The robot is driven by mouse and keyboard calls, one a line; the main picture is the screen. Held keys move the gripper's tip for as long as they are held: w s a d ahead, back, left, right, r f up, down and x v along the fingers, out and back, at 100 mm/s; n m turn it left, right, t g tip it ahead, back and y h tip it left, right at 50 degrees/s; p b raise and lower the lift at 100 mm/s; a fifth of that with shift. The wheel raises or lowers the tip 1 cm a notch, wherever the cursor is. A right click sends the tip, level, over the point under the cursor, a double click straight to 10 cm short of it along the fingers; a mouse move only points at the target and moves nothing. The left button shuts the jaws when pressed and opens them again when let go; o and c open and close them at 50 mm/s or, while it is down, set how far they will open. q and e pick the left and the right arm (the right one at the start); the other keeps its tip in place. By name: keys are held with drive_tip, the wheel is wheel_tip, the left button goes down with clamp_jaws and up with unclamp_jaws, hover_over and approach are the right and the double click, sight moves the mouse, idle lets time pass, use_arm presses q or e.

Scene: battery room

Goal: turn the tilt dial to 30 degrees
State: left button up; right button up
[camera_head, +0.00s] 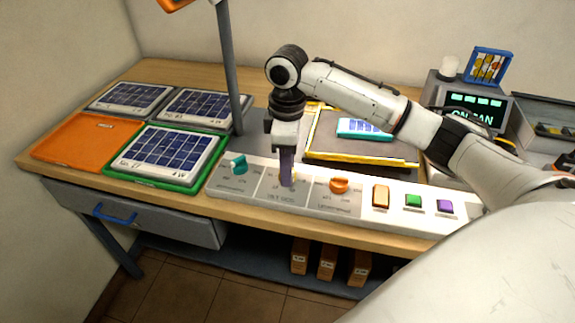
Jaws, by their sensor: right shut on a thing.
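The control panel (223,188) is a long pale strip along the front of the bench. It bears a teal dial (238,165) on the left and an orange dial (339,185) on the right. My right gripper (287,182) points straight down at the middle section between them, shut on the tilt dial there. The fingers hide nearly all of that dial, so its pointer and angle cannot be read. The printed marks around it are too small to read. My left gripper is not in view.
A solar panel in a green tray (196,182) and an orange tray (67,140) lie left. A grey post (229,70) stands behind. A lit display (475,103) is at right.

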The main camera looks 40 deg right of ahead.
drive_tip(key=m, duration=1.4)
drive_tip(key=shift+r+m, duration=0.1)
drive_tip(key=shift+m, duration=0.3)
drive_tip(key=m, duration=0.3)
drive_tip(key=shift+m, duration=0.3)
drive_tip(key=m, duration=0.3)
drive_tip(key=shift+m, duration=0.3)
drive_tip(key=m, duration=0.6)
drive_tip(key=shift+w+d+m, duration=0.1)
drive_tip(key=shift+m, duration=0.2)
drive_tip(key=o, duration=1)
